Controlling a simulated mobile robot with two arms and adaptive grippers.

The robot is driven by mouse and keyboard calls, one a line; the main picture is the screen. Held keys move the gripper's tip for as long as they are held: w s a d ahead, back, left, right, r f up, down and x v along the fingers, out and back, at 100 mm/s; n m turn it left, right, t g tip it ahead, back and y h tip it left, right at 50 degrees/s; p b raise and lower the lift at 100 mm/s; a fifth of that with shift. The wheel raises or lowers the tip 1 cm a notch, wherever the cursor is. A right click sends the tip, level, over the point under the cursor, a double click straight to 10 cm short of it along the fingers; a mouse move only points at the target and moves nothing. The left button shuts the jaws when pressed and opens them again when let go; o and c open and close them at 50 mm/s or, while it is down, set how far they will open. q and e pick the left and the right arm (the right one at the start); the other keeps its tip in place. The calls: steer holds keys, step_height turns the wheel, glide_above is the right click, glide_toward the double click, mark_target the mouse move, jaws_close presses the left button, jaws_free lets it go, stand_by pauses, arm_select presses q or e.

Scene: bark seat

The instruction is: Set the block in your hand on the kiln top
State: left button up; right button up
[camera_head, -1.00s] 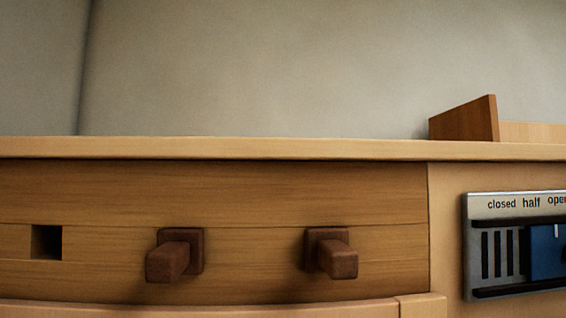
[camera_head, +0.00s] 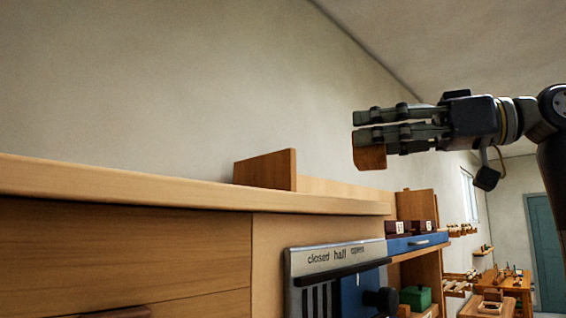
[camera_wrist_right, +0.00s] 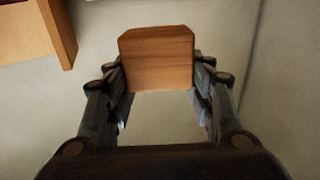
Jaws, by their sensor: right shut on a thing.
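A wooden block (camera_head: 371,158) is held at the fingertips of my right gripper (camera_head: 361,128), up in the air at the right of the head view. In the right wrist view the block (camera_wrist_right: 158,60) sits between the fingers, which are shut on it from both sides. The long wooden top (camera_head: 130,186), which I take for the kiln top, runs from the left edge to the middle. The block appears above and apart from it. I see the top nearly edge-on, so most of its surface is hidden. My left gripper is not in view.
Upright wooden boards (camera_head: 265,170) stand on the top's right end. Below is a metal panel (camera_head: 335,258) marked closed, half and open. A blue shelf (camera_head: 415,242) with dark boxes lies farther right. The air around the block looks clear.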

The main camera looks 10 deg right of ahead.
steer(key=a, duration=0.4)
steer(key=a+p, duration=0.1)
steer(key=a, duration=0.3)
steer(key=a+f+p, duration=0.1)
steer(key=a, duration=0.3)
steer(key=shift+w+a, duration=0.1)
steer(key=shift+a, duration=0.3)
steer(key=shift+a+f, duration=0.15)
steer(key=shift+f, duration=0.1)
steer(key=shift+w+f+p, duration=0.2)
steer(key=shift+f+p, duration=0.2)
steer(key=shift+f, duration=0.55)
steer(key=shift+s+d+f, duration=0.15)
steer(key=shift+d+f, duration=0.05)
steer(key=shift+f, duration=0.45)
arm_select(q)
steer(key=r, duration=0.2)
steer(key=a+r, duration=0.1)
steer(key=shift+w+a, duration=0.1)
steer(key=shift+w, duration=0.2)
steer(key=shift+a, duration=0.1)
arm_select(e)
steer(key=shift+a, duration=0.1)
